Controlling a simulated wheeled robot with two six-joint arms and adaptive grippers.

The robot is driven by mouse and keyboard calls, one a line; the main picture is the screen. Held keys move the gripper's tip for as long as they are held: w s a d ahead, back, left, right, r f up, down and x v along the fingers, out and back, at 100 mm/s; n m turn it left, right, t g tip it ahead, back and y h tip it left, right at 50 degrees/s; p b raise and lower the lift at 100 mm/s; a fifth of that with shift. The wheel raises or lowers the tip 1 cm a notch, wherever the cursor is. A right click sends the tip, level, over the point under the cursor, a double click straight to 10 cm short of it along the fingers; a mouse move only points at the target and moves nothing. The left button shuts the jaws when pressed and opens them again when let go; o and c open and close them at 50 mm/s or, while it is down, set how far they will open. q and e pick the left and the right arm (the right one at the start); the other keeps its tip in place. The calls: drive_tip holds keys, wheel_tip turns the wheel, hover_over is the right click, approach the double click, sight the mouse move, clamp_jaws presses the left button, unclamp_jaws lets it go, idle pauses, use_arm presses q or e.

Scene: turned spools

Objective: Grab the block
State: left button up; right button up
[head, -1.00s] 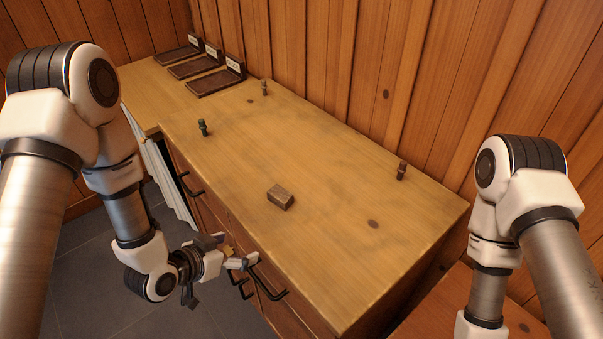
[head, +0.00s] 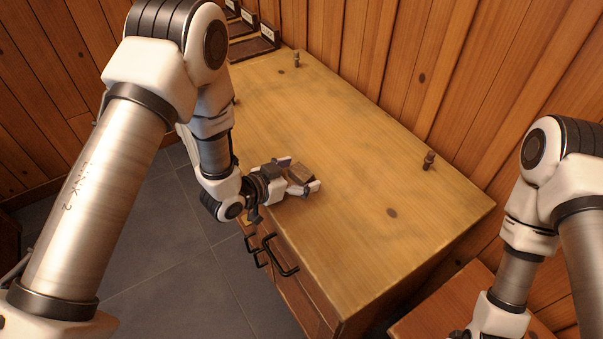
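The brown wooden block (head: 302,172) lies on the wooden counter top near its front-left edge in the head view. My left gripper (head: 299,176) is at the block, with its fingers spread and one on each side of it. The block shows between the fingers, partly hidden by the near finger. I see no clear sign of the fingers pressing on it. My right arm comes in at the lower right, and its fingers are outside the picture.
The counter (head: 350,230) is mostly clear. A small turned spool (head: 429,160) stands near its right back edge, another spool (head: 297,58) at the far end. Dark trays (head: 252,48) with labels lie beyond. A plank wall runs behind; black drawer handles (head: 281,257) stick out in front.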

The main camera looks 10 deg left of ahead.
use_arm(q)
drive_tip(key=c, duration=0.9)
